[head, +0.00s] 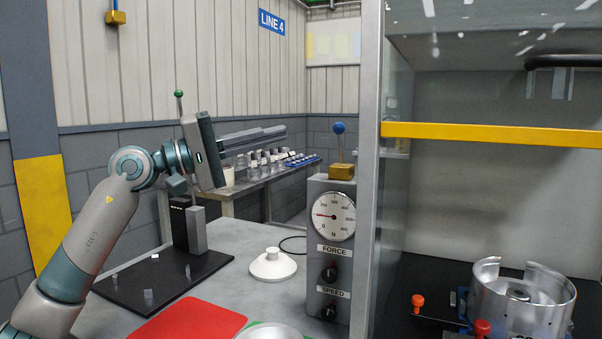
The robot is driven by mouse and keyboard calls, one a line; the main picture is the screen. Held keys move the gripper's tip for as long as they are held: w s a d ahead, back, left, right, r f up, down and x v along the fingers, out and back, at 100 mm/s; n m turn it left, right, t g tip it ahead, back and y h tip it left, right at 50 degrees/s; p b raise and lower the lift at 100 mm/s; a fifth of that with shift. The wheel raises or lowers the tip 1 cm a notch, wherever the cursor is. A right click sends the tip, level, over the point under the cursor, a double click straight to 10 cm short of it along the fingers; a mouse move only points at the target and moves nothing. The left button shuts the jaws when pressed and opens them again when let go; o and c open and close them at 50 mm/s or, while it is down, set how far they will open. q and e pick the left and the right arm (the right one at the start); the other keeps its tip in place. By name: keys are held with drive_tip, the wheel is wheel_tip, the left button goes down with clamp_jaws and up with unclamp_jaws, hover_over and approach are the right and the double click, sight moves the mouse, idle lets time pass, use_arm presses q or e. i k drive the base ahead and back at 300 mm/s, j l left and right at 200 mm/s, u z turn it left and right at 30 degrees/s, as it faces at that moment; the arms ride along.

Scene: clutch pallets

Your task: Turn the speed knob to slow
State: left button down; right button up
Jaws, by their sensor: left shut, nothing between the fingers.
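The black speed knob (328,312) is low on the front of a grey control box (342,239), under the label SPEED. Its pointer direction is too small to read. A similar force knob (329,274) sits above it, below a round white dial (333,216) with a red needle. My left gripper (282,132) is shut and empty, with its fingers pointing right. In the picture it is up and to the left of the control box, apart from the knobs. My right gripper is not in view.
A blue-balled lever (339,129) rises from the box top. A press enclosure with a yellow bar (488,135) stands at right. A white knobbed disc (273,265), red mat (190,322) and black plate with a stand (213,262) lie on the grey table.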

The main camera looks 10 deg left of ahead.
sight(329, 314)
drive_tip(key=k, duration=1)
